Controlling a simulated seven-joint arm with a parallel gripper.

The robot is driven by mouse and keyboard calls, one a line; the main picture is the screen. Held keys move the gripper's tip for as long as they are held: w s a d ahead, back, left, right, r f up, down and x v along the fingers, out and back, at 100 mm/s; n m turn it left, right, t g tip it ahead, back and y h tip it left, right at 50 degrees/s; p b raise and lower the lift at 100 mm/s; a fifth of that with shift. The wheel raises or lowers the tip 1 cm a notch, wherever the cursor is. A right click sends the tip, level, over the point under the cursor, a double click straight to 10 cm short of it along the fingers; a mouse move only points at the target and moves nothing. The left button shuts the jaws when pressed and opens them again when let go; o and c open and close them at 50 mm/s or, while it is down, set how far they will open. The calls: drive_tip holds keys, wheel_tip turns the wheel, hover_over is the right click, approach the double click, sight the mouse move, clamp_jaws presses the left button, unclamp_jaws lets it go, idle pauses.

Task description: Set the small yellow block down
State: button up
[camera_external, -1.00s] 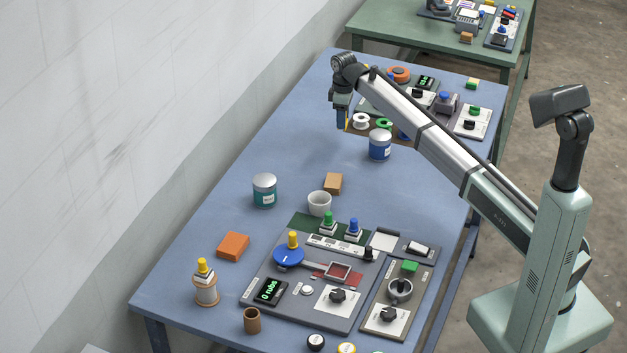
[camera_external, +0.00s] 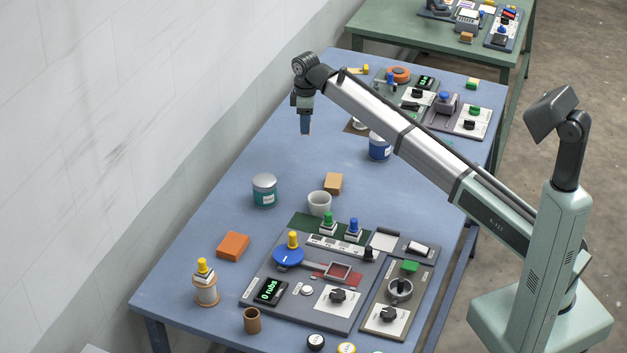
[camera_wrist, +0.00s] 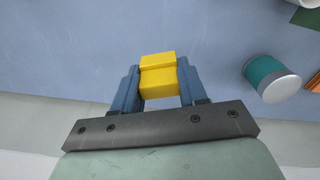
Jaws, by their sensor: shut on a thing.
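The small yellow block (camera_wrist: 158,76) is between the two blue fingers of my gripper (camera_wrist: 160,84) in the wrist view, and the fingers are shut on it. In the external view my gripper (camera_external: 305,128) points down over the far left part of the blue table (camera_external: 240,200). The block cannot be made out there. The wrist view shows bare blue tabletop beyond the block, and I cannot tell the exact height above it.
A teal can (camera_external: 264,190) also shows in the wrist view (camera_wrist: 268,80). A white cup (camera_external: 319,203), a tan block (camera_external: 333,183) and a blue can (camera_external: 379,147) stand nearby. The table left of the blue can is clear. A wall (camera_external: 150,120) runs along the left.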

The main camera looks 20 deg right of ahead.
drive_tip(key=s+a+n, duration=0.3)
drive_tip(key=s+a, duration=1.1)
drive_tip(key=s, duration=0.3)
drive_tip(key=s+d+m, duration=0.1)
drive_tip(key=s+m, duration=0.5)
drive_tip(key=s, duration=0.4)
drive_tip(key=shift+s+d+f+m, duration=0.15)
drive_tip(key=shift+d+f+m, duration=0.25)
drive_tip(key=shift+f, duration=4.9)
drive_tip(key=o, duration=0.7)
drive_tip(key=shift+f, duration=0.1)
drive_tip(key=shift+o, duration=0.2)
